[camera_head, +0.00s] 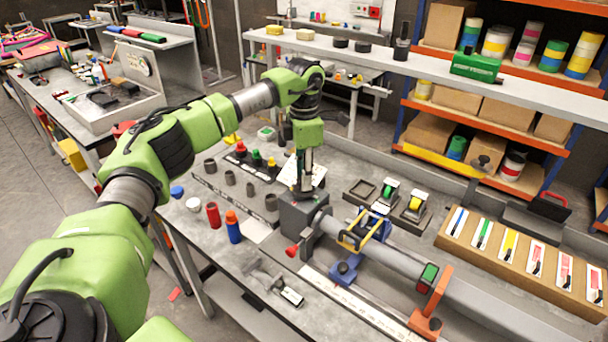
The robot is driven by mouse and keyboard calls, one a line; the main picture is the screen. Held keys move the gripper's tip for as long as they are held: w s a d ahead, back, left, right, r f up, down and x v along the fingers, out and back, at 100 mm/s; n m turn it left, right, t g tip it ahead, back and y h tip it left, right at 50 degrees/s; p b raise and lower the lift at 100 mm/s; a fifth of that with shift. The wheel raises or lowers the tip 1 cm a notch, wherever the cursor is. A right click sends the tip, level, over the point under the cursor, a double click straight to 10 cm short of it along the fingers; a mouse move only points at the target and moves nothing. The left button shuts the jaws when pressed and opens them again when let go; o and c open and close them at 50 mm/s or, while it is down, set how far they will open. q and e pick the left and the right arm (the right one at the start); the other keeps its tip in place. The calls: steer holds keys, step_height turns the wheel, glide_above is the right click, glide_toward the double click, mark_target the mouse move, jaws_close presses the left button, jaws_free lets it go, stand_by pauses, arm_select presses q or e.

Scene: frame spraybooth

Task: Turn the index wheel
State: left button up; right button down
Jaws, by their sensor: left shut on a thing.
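My left arm reaches in from the left, and its gripper (304,188) points down onto the top of a grey block (296,217) on the bench. The gripper is shut on a small dark part at the top of this block, where the index wheel sits. The fingers mostly hide the wheel, and its turn angle cannot be read. A long grey tube (395,262) runs from the block to the lower right. My right gripper is not in view.
A yellow-framed clamp (356,234) and an orange bracket (430,305) sit along the tube. A wooden rack (453,241) of coloured cards is at right. A shelf with a green box (476,66) is behind.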

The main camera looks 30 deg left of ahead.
arm_select(q)
steer(key=shift+w+r, duration=0.1)
steer(key=shift+r, duration=0.05)
steer(key=o, duration=1.1)
step_height(320, 180, up, 12)
steer(key=shift+f, duration=0.1)
